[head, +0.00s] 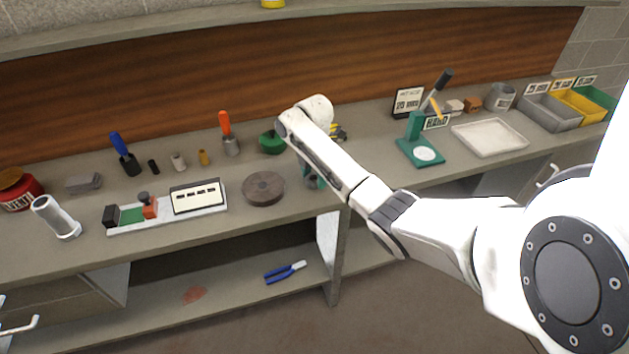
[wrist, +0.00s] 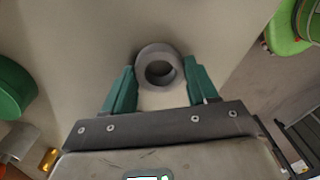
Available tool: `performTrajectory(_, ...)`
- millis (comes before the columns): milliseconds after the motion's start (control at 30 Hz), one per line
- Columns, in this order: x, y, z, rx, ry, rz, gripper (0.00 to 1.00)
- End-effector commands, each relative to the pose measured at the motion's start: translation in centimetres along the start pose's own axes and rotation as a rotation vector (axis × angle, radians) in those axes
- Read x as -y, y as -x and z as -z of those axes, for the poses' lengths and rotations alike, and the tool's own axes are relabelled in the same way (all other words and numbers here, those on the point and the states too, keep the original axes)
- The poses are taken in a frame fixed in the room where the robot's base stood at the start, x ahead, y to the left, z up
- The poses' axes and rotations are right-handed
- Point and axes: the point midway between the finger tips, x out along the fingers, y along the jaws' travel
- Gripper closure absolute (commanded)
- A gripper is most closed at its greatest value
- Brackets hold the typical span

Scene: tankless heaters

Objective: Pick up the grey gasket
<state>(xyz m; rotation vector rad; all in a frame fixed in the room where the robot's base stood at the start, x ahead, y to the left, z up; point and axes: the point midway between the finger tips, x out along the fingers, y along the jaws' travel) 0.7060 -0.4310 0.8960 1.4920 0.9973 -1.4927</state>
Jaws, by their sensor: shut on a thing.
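The grey gasket (wrist: 159,52), a thick ring with a round hole, sits between the green fingertips of my gripper (wrist: 160,76) in the wrist view. The fingers press on it from left and right, so the gripper is shut on it. The grey worktop shows behind it; I cannot tell whether the ring touches that surface. In the head view my gripper (head: 314,181) is mostly hidden behind my arm, low over the bench, and the gasket is hidden there.
A brown round disc (head: 264,188) lies on the bench (head: 245,222) just left of my gripper. A green round object (head: 271,142) is behind it. A green press (head: 421,150) and a white tray (head: 489,137) stand to the right. The front edge is close.

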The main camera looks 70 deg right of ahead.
Motion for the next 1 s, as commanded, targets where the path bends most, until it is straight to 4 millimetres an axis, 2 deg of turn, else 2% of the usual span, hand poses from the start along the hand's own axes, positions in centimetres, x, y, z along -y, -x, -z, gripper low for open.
performTrajectory(267,0.0,0.1,0.0,0.000,0.000,-0.001,0.72)
performTrajectory(467,-0.1,1.2,0.0,0.000,0.001,-0.004,0.72)
performTrajectory(600,0.0,3.3,0.0,0.000,0.001,-0.005,0.72)
performTrajectory(733,1.8,5.2,-0.1,-0.001,-0.002,-0.004,0.72)
performTrajectory(800,3.0,7.4,-0.2,-0.001,-0.003,-0.003,0.72)
performTrajectory(1000,5.0,9.9,-0.3,-0.001,-0.002,0.001,0.72)
